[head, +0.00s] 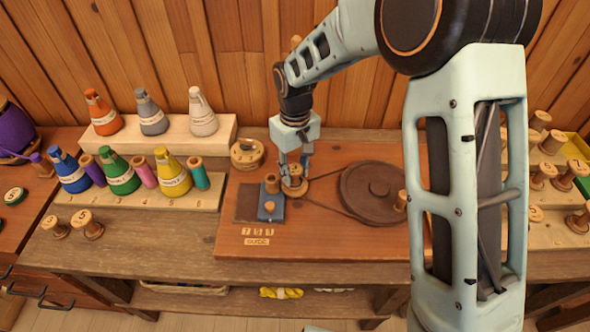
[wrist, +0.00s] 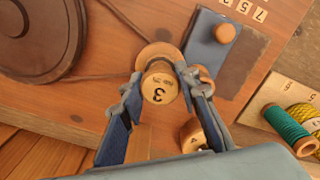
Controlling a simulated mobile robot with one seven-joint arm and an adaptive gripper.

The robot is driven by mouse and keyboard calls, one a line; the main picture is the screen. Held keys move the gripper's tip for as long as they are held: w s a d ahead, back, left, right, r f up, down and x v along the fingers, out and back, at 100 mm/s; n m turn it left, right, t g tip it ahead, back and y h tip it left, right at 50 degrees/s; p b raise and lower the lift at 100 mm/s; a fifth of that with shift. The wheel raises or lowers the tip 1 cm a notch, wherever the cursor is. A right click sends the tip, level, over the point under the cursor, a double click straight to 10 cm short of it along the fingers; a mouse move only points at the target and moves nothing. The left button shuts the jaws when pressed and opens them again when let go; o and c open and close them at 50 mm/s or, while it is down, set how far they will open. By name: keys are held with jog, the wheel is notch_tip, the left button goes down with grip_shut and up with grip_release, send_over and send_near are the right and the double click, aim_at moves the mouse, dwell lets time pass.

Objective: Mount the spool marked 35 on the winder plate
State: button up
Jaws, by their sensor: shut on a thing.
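My gripper (head: 293,172) is shut on a light wooden spool, and its fingers also show in the wrist view (wrist: 161,88). The spool (wrist: 158,90) stands upright between the fingers. Its top carries a large 3, with smaller marks that I cannot read. Directly beneath it is a round wooden winder plate (wrist: 153,54), with the belt running to it. The spool is over this plate, but I cannot tell whether it touches. In the head view the fingers largely hide it. No mark clearly reading 35 shows.
A dark drive wheel (head: 378,192) lies right of the plate. A blue block with a wooden knob (head: 269,208) is close on the left. A wooden piece marked 4 (wrist: 192,136) is near the fingers. Thread cones on racks (head: 123,177) stand left; several spools (head: 552,142) stand right.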

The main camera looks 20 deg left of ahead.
aim_at(295, 169)
jog(key=o, duration=0.7)
jog(key=shift+f, duration=0.1)
notch_tip(295, 169, up, 11)
jog(key=p, duration=0.7)
dwell(0.5)
